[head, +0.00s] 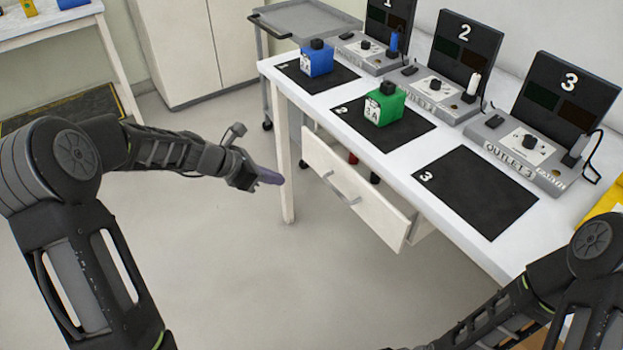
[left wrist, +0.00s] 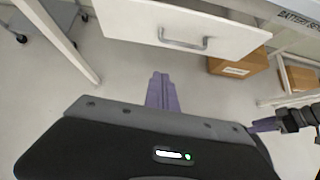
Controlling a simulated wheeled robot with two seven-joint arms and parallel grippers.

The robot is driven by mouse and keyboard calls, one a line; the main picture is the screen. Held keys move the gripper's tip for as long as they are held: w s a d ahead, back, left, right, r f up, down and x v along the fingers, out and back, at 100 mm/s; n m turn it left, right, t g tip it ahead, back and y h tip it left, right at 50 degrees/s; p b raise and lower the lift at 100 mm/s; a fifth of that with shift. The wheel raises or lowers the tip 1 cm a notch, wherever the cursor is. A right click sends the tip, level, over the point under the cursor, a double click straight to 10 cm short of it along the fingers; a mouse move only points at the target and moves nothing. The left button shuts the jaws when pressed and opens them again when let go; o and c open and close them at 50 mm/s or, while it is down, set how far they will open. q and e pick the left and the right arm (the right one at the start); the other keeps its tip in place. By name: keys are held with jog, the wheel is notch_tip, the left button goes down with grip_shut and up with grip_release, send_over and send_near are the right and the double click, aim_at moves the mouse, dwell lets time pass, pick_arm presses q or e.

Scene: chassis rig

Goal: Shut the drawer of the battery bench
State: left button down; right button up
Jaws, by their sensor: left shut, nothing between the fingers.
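The battery bench (head: 477,255) is a white table along the right of the head view. Its white drawer (head: 383,219) stands pulled out, with a gap behind its front panel. The drawer's grey bar handle (head: 343,188) also shows in the left wrist view (left wrist: 183,43). My left gripper (head: 270,178) is shut and empty, left of the drawer front and apart from it. Its purple fingers (left wrist: 162,90) point toward the drawer front (left wrist: 232,38) below the handle in the left wrist view. My right gripper (left wrist: 262,125) shows only partly at the right edge there; its opening is unclear.
A blue block (head: 317,61) and a green block (head: 385,105) stand on black mats on the bench; mat 3 (head: 474,194) is bare. A bench leg (head: 283,160) stands near my left gripper. A cardboard box (left wrist: 238,66) sits below the bench. The floor before the drawer is clear.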

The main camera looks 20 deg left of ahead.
pick_arm(q)
jog(key=w+d+r+x, duration=0.1)
jog(key=r+x, duration=0.1)
jog(key=x, duration=1.1)
jog(key=shift+w, duration=0.15)
